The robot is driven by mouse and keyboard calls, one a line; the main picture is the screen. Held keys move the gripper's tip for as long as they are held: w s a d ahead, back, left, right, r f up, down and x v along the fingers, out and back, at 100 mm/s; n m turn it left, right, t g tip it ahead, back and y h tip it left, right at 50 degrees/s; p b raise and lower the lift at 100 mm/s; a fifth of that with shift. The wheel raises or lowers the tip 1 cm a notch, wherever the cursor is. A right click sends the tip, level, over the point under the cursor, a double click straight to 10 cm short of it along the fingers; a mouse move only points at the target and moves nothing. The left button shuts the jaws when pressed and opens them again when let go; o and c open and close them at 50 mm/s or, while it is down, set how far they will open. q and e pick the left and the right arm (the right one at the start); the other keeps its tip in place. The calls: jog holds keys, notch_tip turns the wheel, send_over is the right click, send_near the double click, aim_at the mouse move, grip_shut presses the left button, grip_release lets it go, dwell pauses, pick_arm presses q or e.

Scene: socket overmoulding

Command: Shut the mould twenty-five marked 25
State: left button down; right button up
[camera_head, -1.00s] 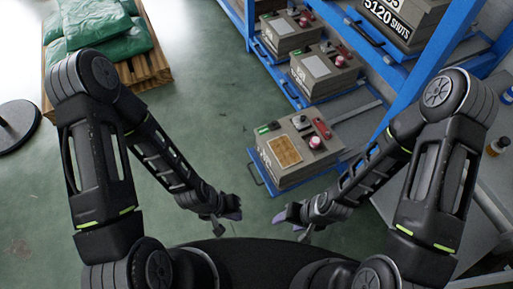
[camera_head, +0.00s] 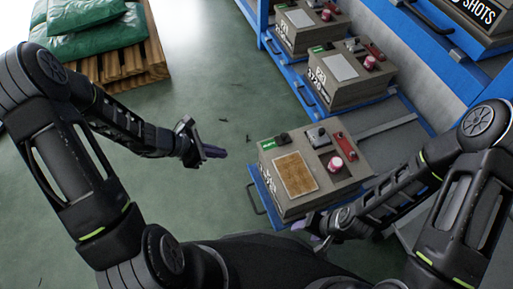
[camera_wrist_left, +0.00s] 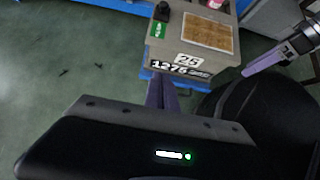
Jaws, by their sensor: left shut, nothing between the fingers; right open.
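The grey-beige mould marked 25 (camera_wrist_left: 192,58) shows its front label in the left wrist view. It appears to be the nearest mould (camera_head: 345,185) in the head view, sitting on a pulled-out blue tray (camera_head: 264,195). Its top carries a tan panel (camera_head: 294,174), a green tag, dark knobs, a pink-red knob and a red handle. My left gripper (camera_head: 218,152) is shut and empty, left of the mould and apart from it; its purple fingers (camera_wrist_left: 162,92) point towards the label. My right gripper (camera_head: 312,228) is open near the mould's front corner, partly hidden by its own arm.
Similar moulds (camera_head: 348,78) stand on the blue rack behind, with another on a higher shelf (camera_head: 470,22) at top right. Green sacks (camera_head: 90,25) lie on a wooden pallet (camera_head: 140,60) at top left.

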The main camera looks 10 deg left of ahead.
pick_arm(q)
jog(key=shift+f, duration=0.15)
jog(key=b, duration=0.6)
send_near(261, 155)
jog(key=x, duration=0.5)
jog(key=shift+d+f, duration=0.15)
jog(key=shift+w+d, duration=0.1)
jog(key=shift+d, duration=0.1)
